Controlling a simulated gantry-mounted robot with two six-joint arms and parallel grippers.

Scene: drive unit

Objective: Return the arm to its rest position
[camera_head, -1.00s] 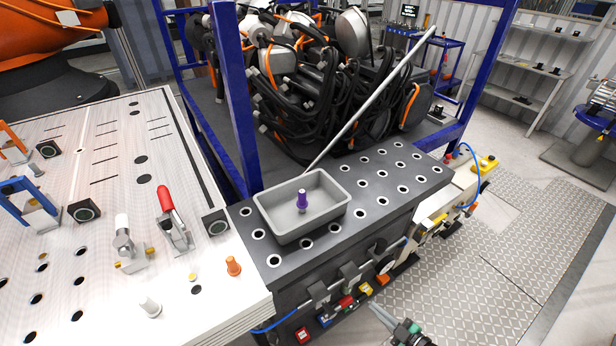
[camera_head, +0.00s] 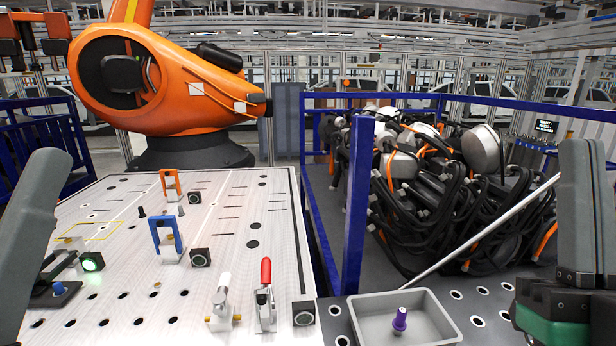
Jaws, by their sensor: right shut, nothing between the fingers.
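My right arm (camera_head: 585,215) comes down at the right edge. Its black and green gripper (camera_head: 548,322) is low in the right corner, right of the grey tray, partly cut off by the frame; it is shut and empty. A purple peg (camera_head: 400,319) stands in the grey tray (camera_head: 364,318) on the dark perforated shelf.
The white perforated table (camera_head: 150,310) carries a red-handled clamp (camera_head: 266,290), a blue bracket (camera_head: 166,238), an orange bracket (camera_head: 171,184) and a lit green button (camera_head: 92,262). A blue-framed crate (camera_head: 357,215) of cabled parts and an orange robot (camera_head: 165,80) stand behind.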

